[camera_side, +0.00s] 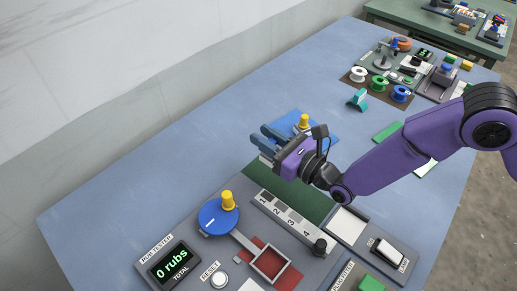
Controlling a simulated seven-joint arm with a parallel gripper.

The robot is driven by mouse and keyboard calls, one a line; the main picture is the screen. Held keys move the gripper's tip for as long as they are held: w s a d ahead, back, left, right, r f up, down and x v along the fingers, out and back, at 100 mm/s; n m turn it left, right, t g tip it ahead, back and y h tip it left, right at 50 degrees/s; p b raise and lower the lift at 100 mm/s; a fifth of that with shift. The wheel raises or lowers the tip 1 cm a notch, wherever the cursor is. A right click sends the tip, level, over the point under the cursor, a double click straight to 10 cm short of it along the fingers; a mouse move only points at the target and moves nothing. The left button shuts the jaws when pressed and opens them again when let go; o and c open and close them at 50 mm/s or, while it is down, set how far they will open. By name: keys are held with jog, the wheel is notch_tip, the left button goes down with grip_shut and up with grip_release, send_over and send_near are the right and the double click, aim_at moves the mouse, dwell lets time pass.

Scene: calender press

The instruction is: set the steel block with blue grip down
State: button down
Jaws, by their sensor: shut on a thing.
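My gripper (264,140) is above the far end of the work station, its fingers pointing left. It is shut on the steel block with blue grip, which is mostly hidden by the fingers and hand. A small pale piece, possibly the block's edge, shows just below the fingers. Below the hand lies a dark green strip (308,199) beside a grey strip numbered 1 to 4 (284,212). I cannot tell whether the block touches any surface.
A blue plate with a yellow knob (304,121) is just behind my gripper. The rub tester (170,262) reads 0 rubs; a blue disc with a yellow knob (218,216) stands near it. Spools (379,83) stand farther back. The blue table's left side (150,165) is clear.

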jog(key=shift+w+a+f, duration=0.35)
jog(key=shift+a+f, duration=0.05)
jog(key=shift+f, duration=0.2)
jog(key=shift+w+a+f, duration=0.3)
jog(key=shift+a+f, duration=0.05)
jog(key=shift+f, duration=0.25)
jog(key=shift+w+a+f, duration=0.1)
jog(key=shift+f, duration=1.6)
jog(key=c, duration=0.9)
grip_release()
jog(key=shift+f, duration=0.15)
jog(key=v, duration=1.2)
jog(key=shift+r, duration=0.2)
